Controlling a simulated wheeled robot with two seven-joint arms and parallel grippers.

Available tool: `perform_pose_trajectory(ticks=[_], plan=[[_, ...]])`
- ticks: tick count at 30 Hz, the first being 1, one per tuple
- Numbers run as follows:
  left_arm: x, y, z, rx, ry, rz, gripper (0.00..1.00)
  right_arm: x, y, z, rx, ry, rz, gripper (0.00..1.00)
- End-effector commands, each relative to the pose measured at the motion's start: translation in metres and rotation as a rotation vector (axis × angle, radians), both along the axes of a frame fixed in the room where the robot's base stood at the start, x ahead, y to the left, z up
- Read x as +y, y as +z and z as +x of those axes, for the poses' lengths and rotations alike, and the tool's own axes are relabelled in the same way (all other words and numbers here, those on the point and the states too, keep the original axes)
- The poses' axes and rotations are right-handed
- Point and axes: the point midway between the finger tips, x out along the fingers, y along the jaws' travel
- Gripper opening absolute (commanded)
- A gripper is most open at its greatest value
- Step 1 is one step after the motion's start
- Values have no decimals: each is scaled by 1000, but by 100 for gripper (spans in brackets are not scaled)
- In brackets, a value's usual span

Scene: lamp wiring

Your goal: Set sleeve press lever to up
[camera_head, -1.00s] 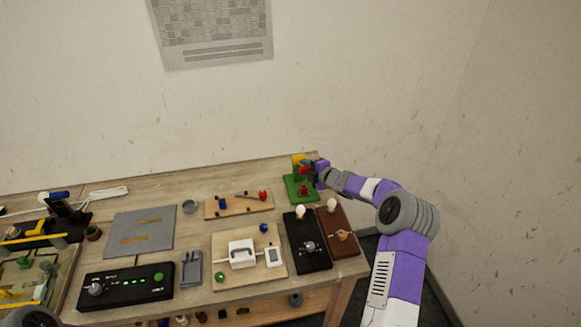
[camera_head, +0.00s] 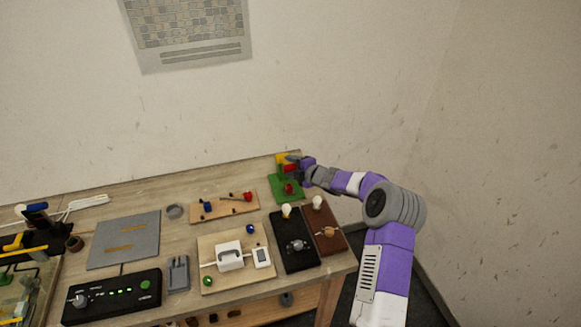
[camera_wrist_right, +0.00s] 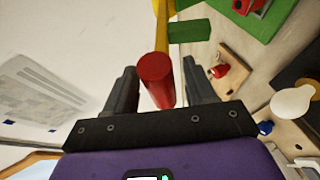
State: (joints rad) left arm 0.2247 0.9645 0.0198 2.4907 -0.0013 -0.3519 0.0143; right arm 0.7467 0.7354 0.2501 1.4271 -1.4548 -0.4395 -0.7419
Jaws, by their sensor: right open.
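The sleeve press, with a green base (camera_head: 285,197), a yellow top (camera_head: 282,158) and red parts, stands at the table's far right corner. Its lever ends in a red round handle (camera_wrist_right: 156,78), seen nearly end-on in the right wrist view. My right gripper (camera_head: 291,160) is at the top of the press. In the wrist view the open fingers (camera_wrist_right: 158,73) are on either side of the red handle, with a visible gap at each side. The gripper partly hides the lever in the head view, and I cannot tell its angle there. My left gripper is not in view.
Two lamp boards, one black (camera_head: 291,255) and one brown (camera_head: 330,241), lie in front of the press. A wooden board (camera_head: 224,209) with red and blue parts lies left of it. The wall (camera_head: 350,90) is behind the table.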

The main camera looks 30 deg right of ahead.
Motion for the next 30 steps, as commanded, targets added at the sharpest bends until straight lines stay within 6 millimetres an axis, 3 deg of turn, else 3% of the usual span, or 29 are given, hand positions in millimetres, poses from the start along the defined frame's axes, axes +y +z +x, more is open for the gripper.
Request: perform_pose_trajectory(ticks=[12, 30], plan=[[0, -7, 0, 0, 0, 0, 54, -8, 21, -54, 0, -1, -2, 55], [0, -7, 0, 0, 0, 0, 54, -8, 23, -59, -1, -1, -1, 55]])
